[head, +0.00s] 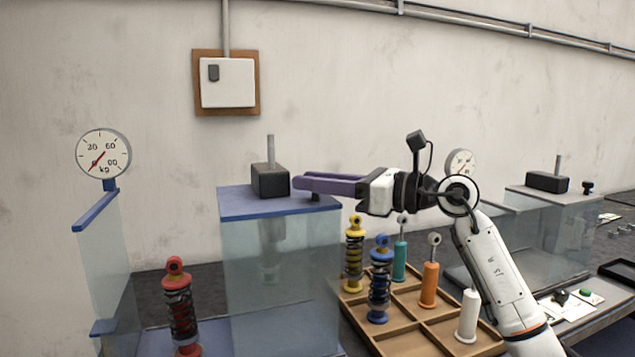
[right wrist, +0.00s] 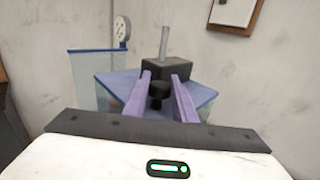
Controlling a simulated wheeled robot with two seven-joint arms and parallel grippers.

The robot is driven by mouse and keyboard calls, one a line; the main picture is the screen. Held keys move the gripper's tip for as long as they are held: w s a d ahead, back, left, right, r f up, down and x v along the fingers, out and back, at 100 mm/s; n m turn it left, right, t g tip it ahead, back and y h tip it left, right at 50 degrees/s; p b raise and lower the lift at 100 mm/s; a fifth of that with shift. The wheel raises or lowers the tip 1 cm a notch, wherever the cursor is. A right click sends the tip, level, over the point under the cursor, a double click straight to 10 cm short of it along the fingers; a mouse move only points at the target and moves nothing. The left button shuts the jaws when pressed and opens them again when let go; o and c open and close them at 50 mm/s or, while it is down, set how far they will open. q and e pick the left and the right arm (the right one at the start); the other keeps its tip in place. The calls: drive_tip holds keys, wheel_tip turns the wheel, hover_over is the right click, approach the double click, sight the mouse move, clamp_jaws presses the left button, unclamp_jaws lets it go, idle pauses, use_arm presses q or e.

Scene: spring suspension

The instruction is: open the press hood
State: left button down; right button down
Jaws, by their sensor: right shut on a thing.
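The press hood (head: 225,205) has a blue top and clear walls and stands left of centre. A black block (head: 270,180) with a grey rod rises at its top. My right gripper (head: 300,184), with purple fingers, reaches in from the right over the hood's top. In the right wrist view the fingers (right wrist: 161,78) lie on either side of the hood's black knob (right wrist: 159,92), shut on it. In the head view the knob (head: 315,196) is mostly hidden under the fingers. The hood's lower edge appears down around the press. My left gripper is not in view.
A red spring damper (head: 180,305) stands left of the hood. A wooden tray (head: 405,333) with several dampers and coloured cylinders stands at the right, below my right arm. A dial gauge (head: 103,153) is at the left. A second hooded press (head: 580,215) stands at the far right.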

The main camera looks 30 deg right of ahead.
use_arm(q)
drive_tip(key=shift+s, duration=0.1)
use_arm(e)
drive_tip(key=c, duration=1.5)
unclamp_jaws()
drive_tip(key=shift+d, duration=0.1)
drive_tip(key=shift+o, duration=0.2)
use_arm(q)
drive_tip(key=b, duration=0.1)
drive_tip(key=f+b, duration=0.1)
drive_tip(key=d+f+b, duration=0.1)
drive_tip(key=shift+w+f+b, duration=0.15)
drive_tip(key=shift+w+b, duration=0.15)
drive_tip(key=shift+b, duration=0.05)
use_arm(e)
drive_tip(key=v, duration=1)
drive_tip(key=shift+s+f, duration=0.1)
